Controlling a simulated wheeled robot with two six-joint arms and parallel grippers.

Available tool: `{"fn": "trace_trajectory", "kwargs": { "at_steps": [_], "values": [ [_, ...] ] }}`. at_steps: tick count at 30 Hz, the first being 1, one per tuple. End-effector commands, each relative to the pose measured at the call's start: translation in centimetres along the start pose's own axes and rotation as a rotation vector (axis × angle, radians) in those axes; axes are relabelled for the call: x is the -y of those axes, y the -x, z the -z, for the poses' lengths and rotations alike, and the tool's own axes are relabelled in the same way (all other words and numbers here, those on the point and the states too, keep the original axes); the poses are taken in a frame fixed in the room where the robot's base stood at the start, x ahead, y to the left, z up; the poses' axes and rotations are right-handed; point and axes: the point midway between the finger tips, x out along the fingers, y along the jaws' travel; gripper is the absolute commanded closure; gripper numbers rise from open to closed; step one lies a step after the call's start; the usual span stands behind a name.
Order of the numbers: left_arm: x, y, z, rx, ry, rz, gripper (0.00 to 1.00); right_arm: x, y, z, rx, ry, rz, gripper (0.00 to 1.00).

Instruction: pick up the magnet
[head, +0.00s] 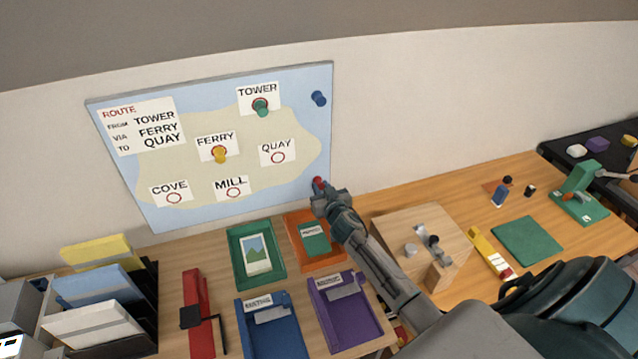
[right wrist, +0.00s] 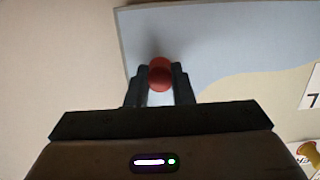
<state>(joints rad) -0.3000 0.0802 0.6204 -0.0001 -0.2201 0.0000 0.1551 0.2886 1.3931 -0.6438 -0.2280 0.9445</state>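A red magnet (head: 317,182) is at the lower right edge of the blue map board (head: 328,120). My right gripper (head: 322,195) reaches up to it from below. In the right wrist view the red magnet (right wrist: 160,74) sits between the two dark fingertips (right wrist: 160,86), which appear to press on both its sides. Whether it still touches the board is hard to tell. A blue magnet (head: 319,98), a green magnet (head: 261,108) at TOWER and a yellow magnet (head: 220,154) at FERRY are on the board. My left gripper is out of view.
Below the board, the desk holds a green tray (head: 237,274), an orange tray (head: 294,228), a blue tray (head: 246,316) and a purple tray (head: 322,312). A wooden block (head: 400,222) stands right of my arm. The wall right of the board is clear.

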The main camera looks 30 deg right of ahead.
Motion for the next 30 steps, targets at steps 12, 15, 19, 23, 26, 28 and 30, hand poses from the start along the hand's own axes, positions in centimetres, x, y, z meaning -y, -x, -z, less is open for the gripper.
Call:
{"fn": "trace_trajectory", "kwargs": {
  "at_steps": [12,15,19,23,26,28,30],
  "values": [
    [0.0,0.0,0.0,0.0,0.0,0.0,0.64,0.0,0.0,0.1,-0.001,0.0,0.0,0.92],
    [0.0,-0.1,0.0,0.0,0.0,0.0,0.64,0.0,0.2,0.2,-0.002,0.001,0.0,0.92],
    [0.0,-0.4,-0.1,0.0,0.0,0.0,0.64,0.0,0.6,0.7,-0.002,-0.001,-0.001,0.92],
    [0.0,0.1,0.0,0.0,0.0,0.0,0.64,0.0,0.8,2.8,-0.004,0.0,-0.001,0.92],
    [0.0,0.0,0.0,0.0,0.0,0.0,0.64,-0.1,1.0,4.4,-0.005,0.0,-0.001,0.92],
    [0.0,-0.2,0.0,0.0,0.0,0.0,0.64,0.0,1.2,5.5,-0.005,0.0,-0.001,0.92],
    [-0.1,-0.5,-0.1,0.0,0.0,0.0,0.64,0.0,1.4,6.9,-0.006,-0.001,0.0,0.92]
  ]
}}
